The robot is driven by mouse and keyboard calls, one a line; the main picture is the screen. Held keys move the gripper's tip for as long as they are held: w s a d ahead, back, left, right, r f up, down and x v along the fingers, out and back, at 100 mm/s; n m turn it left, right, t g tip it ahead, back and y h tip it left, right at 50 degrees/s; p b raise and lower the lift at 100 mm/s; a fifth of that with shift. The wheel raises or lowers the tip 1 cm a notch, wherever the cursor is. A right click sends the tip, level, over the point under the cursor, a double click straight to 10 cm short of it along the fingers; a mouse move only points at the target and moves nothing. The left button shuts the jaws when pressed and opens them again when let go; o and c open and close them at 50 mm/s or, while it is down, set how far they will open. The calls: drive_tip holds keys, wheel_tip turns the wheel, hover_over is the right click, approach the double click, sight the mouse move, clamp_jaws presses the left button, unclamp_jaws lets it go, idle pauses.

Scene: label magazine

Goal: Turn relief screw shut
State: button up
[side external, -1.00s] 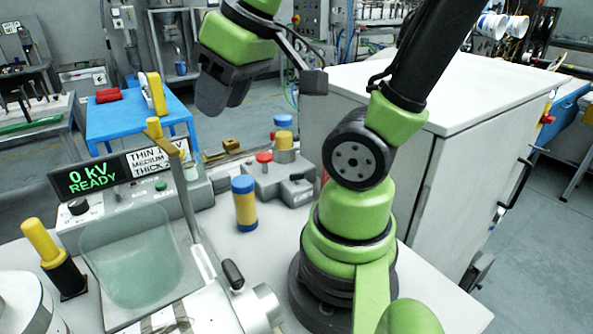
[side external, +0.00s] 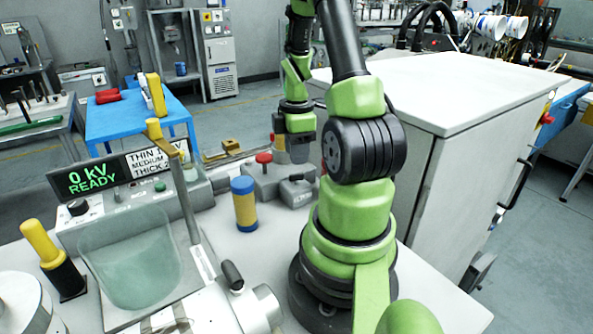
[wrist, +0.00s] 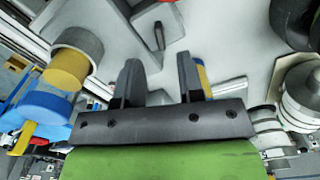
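The relief screw is not labelled; a red knob (side external: 263,158) stands upright on a grey block (side external: 262,178) in the side view and may be it. My gripper (side external: 299,152) points down just right of the knob, apart from it in the picture. In the wrist view my gripper (wrist: 160,82) has its two dark fingers spread with nothing held between them.
A blue-and-yellow cylinder (side external: 244,203) stands on the table in front of the block. A black-handled part (side external: 296,186) sits beside the block. A yellow-capped post (side external: 180,180) and the display panel (side external: 120,168) stand to the left. A large grey cabinet (side external: 440,140) is on the right.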

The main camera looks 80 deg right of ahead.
sight(296, 174)
drive_tip(key=shift+f, duration=2.7)
clamp_jaws()
